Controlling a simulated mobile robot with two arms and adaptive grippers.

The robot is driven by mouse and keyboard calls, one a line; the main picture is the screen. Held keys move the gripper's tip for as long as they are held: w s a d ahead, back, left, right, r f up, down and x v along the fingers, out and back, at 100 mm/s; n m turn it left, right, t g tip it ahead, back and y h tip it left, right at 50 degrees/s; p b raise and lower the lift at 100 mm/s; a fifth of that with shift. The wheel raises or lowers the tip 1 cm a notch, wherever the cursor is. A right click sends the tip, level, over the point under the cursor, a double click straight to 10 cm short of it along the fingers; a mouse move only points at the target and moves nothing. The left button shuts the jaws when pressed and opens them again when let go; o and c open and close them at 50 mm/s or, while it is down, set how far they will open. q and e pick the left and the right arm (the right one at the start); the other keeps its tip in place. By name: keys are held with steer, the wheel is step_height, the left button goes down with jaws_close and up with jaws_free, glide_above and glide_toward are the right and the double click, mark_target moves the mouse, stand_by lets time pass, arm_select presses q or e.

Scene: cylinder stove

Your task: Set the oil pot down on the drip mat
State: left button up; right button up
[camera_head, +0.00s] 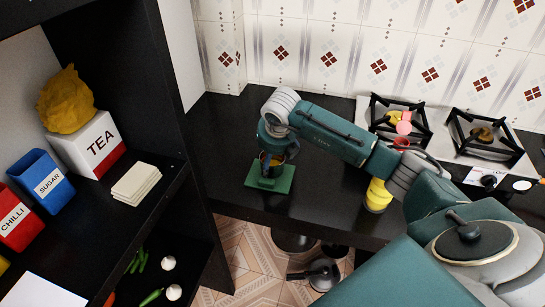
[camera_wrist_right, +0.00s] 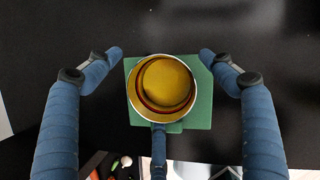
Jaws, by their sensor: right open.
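The oil pot (camera_wrist_right: 166,82), round with a metal rim and golden-brown inside, stands upright on the green drip mat (camera_wrist_right: 199,112), as seen from above in the right wrist view. In the head view the mat (camera_head: 284,184) lies on the black counter, and the pot is mostly hidden by my gripper. My right gripper (camera_wrist_right: 160,58) is open above and around the pot. Two blue fingers are spread left and right, clear of its rim. A third finger comes up from below, close to the rim; I cannot tell whether it touches. My left gripper is not in view.
A stove (camera_head: 446,145) with two burners stands right on the counter. A yellow cylinder (camera_head: 377,196) is near the counter's front edge, beside my right arm. A dark shelf at left holds a tea box (camera_head: 95,147) and a sugar tin (camera_head: 43,181). Counter left of the mat is clear.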

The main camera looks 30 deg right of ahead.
steer(key=v, duration=1.1)
steer(key=shift+s+r, duration=0.2)
steer(key=shift+r, duration=0.15)
